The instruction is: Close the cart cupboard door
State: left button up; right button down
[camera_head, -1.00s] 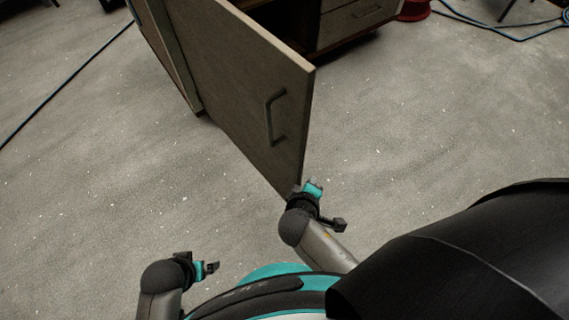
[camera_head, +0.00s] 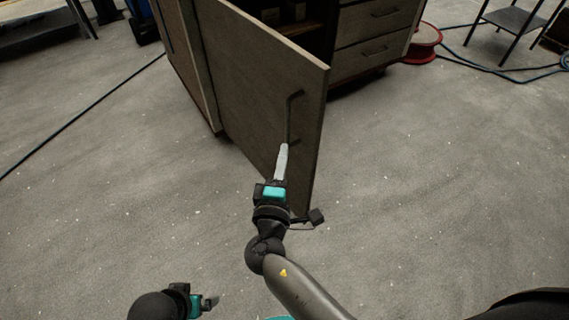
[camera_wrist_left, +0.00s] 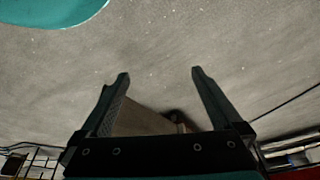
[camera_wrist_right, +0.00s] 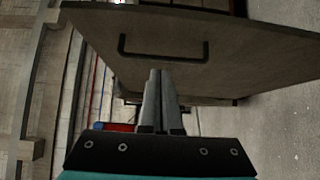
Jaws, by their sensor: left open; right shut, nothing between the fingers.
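The cart cupboard door (camera_head: 258,95) stands swung open from the cart (camera_head: 352,32), its outer face with the dark bar handle (camera_head: 291,118) towards me. My right gripper (camera_head: 284,148) is shut and empty, in front of the door's face just below the handle in the head view. In the right wrist view its closed fingertips (camera_wrist_right: 160,72) point at the door (camera_wrist_right: 230,48) below the handle (camera_wrist_right: 163,55); whether they touch it I cannot tell. My left gripper (camera_head: 214,300) is low at the bottom left, away from the door. Its fingers (camera_wrist_left: 160,75) are open with nothing between them.
The cart's dark inside and drawers (camera_head: 376,48) show behind the door. A red reel (camera_head: 423,45) and blue cable lie on the floor at the upper right, near a small table (camera_head: 515,20). A cable (camera_head: 75,118) crosses the floor at left. The floor around the door is clear.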

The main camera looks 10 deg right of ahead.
aim_at(303, 117)
jog(key=b+x, duration=0.1)
jog(key=x, duration=0.5)
pick_arm(q)
jog(key=shift+w+d+r, duration=0.1)
jog(key=shift+w+r, duration=0.1)
jog(key=shift+r, duration=0.9)
pick_arm(e)
jog(key=shift+w+d, duration=0.25)
jog(key=shift+d, duration=0.35)
jog(key=shift+w+d, duration=0.25)
jog(key=shift+d, duration=0.35)
jog(key=shift+w+d, duration=0.25)
jog(key=shift+d, duration=0.35)
